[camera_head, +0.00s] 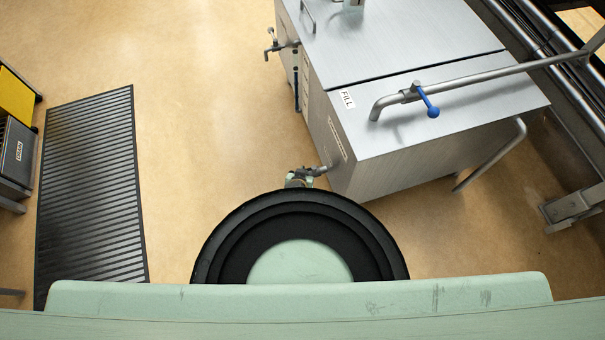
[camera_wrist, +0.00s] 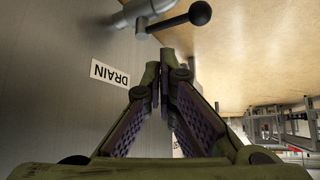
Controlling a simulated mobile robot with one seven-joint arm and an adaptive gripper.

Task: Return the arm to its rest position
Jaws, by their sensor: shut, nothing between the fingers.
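In the wrist view my gripper (camera_wrist: 161,80) is shut, its two fingertips together with nothing between them. It is beside a grey metal wall with an upside-down DRAIN label (camera_wrist: 110,73). A metal valve with a black ball-ended lever (camera_wrist: 185,17) shows beyond the fingertips, apart from them in the picture. In the head view the steel tank (camera_head: 430,130) stands right of centre. A metal pipe fitting (camera_head: 317,170) shows at its near corner. Most of my arm is hidden below, so its full pose cannot be told.
A pipe with a blue-handled valve (camera_head: 427,103) runs over the tank top by a FILL label (camera_head: 347,99). Another fitting (camera_head: 274,46) juts from the tank's far left side. A black ribbed mat (camera_head: 92,190) lies left. Open tan floor (camera_head: 195,120) lies between mat and tank.

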